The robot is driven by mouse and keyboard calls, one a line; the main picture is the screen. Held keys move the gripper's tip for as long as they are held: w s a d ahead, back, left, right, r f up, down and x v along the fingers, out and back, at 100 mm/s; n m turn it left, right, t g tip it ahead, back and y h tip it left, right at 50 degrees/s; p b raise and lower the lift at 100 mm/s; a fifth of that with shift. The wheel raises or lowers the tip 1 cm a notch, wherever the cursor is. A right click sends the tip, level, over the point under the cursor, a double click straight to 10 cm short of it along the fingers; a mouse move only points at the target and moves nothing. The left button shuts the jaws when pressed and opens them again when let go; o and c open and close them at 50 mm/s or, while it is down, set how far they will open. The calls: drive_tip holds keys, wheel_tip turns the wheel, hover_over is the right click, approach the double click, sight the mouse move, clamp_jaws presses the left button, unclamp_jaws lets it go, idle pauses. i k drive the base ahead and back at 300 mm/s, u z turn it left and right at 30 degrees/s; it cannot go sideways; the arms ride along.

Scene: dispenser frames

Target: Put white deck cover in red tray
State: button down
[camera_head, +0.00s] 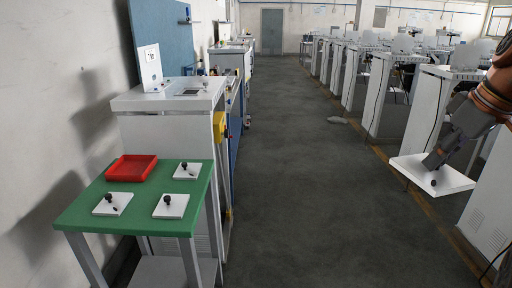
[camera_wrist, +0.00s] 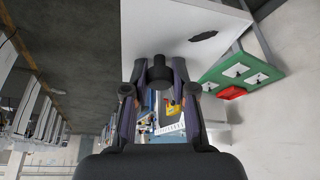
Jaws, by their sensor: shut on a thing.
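My gripper (camera_head: 434,165) is at the right of the head view, shut on the black knob of a white deck cover (camera_head: 455,181). It holds this flat white plate in the air over the aisle. In the wrist view my gripper (camera_wrist: 160,77) has its fingers around the knob, and the white deck cover (camera_wrist: 150,30) spreads beyond it with a dark mark on its face. The red tray (camera_head: 131,158) lies empty at the back left of the green table (camera_head: 85,210), far from my gripper. The red tray also shows in the wrist view (camera_wrist: 232,93).
Three more white plates with black knobs, at the back right (camera_head: 187,171), front left (camera_head: 112,204) and front right (camera_head: 171,206), lie on the green table. A white machine (camera_head: 165,99) stands behind it. White cabinets (camera_head: 395,95) line the right side.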

sight(133, 171)
drive_tip(key=i, duration=2.9)
drive_tip(key=u, duration=3.45)
drive_tip(key=i, duration=0.5)
drive_tip(key=z, duration=0.05)
